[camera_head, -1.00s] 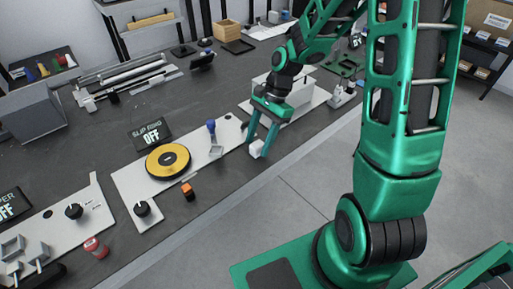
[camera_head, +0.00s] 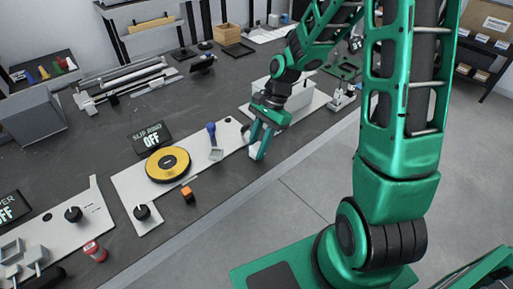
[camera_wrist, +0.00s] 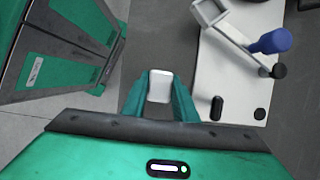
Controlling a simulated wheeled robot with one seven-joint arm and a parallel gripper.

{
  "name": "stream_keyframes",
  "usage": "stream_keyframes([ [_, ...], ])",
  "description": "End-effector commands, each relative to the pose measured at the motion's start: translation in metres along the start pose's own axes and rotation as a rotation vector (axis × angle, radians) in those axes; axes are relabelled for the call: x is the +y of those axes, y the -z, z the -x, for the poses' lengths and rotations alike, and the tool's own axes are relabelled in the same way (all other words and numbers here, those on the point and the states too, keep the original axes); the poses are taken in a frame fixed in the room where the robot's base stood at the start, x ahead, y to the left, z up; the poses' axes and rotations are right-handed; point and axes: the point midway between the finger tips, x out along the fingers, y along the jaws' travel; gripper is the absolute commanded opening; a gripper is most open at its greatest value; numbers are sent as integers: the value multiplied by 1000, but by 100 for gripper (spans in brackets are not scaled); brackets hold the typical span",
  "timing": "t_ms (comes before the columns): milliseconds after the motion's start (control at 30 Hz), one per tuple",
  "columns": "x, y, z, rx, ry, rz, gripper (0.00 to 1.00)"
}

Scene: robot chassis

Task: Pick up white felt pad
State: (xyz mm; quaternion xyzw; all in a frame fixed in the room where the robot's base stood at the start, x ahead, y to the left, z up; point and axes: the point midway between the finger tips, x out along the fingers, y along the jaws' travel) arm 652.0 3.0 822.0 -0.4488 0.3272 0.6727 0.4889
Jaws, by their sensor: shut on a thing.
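The white felt pad (camera_wrist: 159,86) is a small pale block with rounded corners. In the wrist view it sits between the two green fingers of my gripper (camera_wrist: 160,95), which is shut on it. In the head view my gripper (camera_head: 259,148) points down near the front edge of the bench, right of the slip ring plate. The pad (camera_head: 253,153) shows there only as a small white patch, partly hidden by the fingers. I cannot tell in these views how far it is above the bench.
A white plate (camera_head: 125,182) with a yellow disc (camera_head: 167,163), a black knob and a blue-handled lever (camera_head: 212,135) lies left of my gripper. An orange-topped block (camera_head: 188,194) stands near the bench edge.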

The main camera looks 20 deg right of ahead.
Motion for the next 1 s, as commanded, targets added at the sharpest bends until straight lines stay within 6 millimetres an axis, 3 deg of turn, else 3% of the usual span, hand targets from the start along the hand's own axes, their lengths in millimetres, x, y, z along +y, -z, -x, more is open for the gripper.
stream_keyframes([
  [267, -2, -14, 35, 4, 6, 2, 1],
  [500, 12, -76, 44, 3, 2, 6, 1],
  [700, 20, -117, 50, 2, 1, 5, 1],
  [1000, 26, -145, 54, 0, 0, 2, 1],
])
